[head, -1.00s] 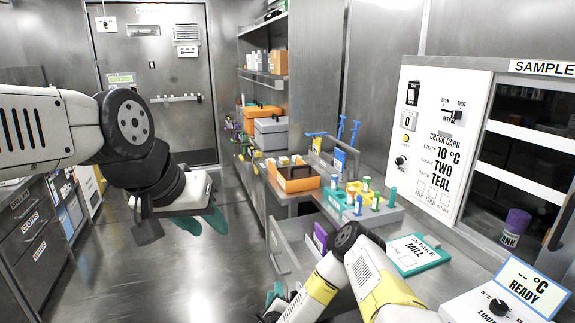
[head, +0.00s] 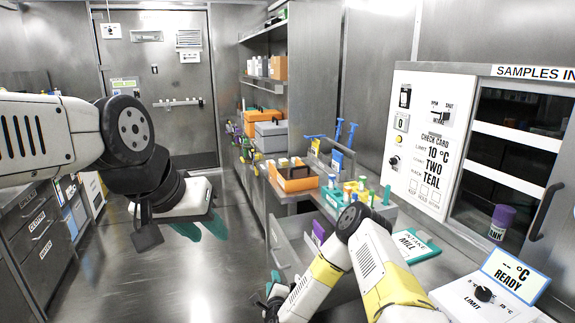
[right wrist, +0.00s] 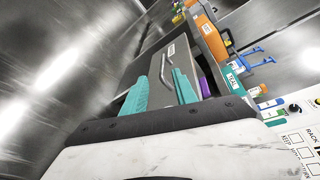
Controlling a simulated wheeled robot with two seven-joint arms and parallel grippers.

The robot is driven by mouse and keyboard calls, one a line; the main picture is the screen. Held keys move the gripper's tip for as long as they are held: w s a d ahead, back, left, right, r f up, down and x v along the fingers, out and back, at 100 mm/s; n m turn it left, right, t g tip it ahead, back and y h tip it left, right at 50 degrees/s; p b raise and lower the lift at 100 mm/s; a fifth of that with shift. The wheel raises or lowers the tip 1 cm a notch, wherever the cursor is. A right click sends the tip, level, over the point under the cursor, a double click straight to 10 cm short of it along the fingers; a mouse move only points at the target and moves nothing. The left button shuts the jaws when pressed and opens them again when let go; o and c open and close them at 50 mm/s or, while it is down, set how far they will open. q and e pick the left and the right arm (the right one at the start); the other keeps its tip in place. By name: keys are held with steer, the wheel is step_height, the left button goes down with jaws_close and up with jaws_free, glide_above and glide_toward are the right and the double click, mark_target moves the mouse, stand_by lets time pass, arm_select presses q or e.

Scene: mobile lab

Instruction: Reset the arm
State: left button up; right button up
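My left gripper (head: 200,227) has teal fingers and hangs over the floor at the left in the head view. Its fingers are seen from the side, so its opening is unclear. My right gripper (head: 272,290) is low in the head view, left of the bent white and yellow right arm (head: 375,265). In the right wrist view its two teal fingers (right wrist: 160,92) stand apart with nothing between them. A grey drawer front with a handle (right wrist: 165,62) lies beyond those fingers.
The floor (head: 190,275) in the middle is clear.

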steer(key=w+r+n+g+y, duration=0.1)
steer(key=w+r+n, duration=0.15)
steer(key=r, duration=0.25)
steer(key=w+d+r+n+y, duration=0.1)
steer(key=r+n, duration=0.2)
steer(key=r, duration=0.2)
steer(key=w+r+n+g+y, duration=0.1)
steer(key=w+r+n, duration=0.15)
steer(key=r, duration=0.25)
steer(key=s+d+r+n+g+h, duration=0.1)
steer(key=s+d+r+n, duration=0.2)
steer(key=r, duration=0.4)
steer(key=s+d+r+n+g, duration=0.2)
steer(key=d+r+n, duration=0.15)
steer(key=r, duration=0.45)
steer(key=s+d+r+n+g+h, duration=0.1)
steer(key=s+d+r+n, duration=0.1)
steer(key=s+d+r, duration=0.35)
steer(key=s+d+r+n+g+h, duration=0.1)
steer(key=s+d+r+n, duration=0.1)
steer(key=s+r, duration=0.6)
steer(key=s+d+n+g, duration=0.1)
steer(key=s+d+n, duration=0.2)
steer(key=s, duration=1.5)
steer(key=shift+s+d+g, duration=0.3)
steer(key=shift+d+g, duration=0.1)
steer(key=shift+d, duration=0.25)
steer(key=shift+r, duration=0.1)
